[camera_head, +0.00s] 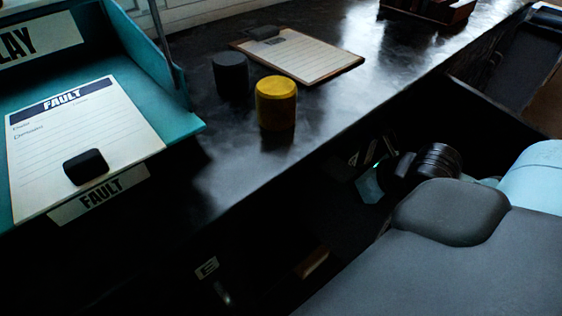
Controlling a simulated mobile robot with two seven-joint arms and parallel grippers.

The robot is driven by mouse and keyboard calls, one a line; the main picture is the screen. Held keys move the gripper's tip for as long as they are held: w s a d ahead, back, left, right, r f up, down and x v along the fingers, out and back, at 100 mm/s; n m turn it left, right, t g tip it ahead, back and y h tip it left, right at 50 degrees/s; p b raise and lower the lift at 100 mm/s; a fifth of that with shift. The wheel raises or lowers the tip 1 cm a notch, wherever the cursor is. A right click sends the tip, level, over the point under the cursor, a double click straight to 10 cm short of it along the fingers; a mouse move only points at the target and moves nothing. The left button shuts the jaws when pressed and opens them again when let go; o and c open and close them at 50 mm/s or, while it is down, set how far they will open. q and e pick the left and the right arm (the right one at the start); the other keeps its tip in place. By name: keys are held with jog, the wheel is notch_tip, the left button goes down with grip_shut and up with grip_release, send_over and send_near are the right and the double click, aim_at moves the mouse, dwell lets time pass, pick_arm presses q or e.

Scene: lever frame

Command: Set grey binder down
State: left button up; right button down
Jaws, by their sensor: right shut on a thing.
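My right gripper (368,168) is in the deep shadow below and in front of the dark counter (330,95), right of the picture's middle. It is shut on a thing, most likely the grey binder. The binder's outline is too dark and too hidden by my own arm to make out clearly. I see no binder standing or lying on the visible counter top. My left gripper is not in view.
A yellow cylinder (276,103) and a black cylinder (230,75) stand on the counter near a clipboard (300,53). A teal tray (185,125) at left holds a FAULT sheet (115,125) under a black block (86,167). Counter right of the clipboard is clear.

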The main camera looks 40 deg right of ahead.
pick_arm(q)
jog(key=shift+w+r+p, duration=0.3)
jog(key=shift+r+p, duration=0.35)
jog(key=shift+p, duration=0.15)
pick_arm(e)
jog(key=w+a+f, duration=0.1)
jog(key=w, duration=1.6)
jog(key=shift+w+f, duration=0.15)
jog(key=shift+w, duration=0.05)
jog(key=shift+a+f, duration=0.1)
jog(key=shift+f, duration=0.05)
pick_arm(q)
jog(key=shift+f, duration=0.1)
pick_arm(e)
jog(key=c, duration=0.6)
grip_release()
jog(key=shift+f, duration=0.1)
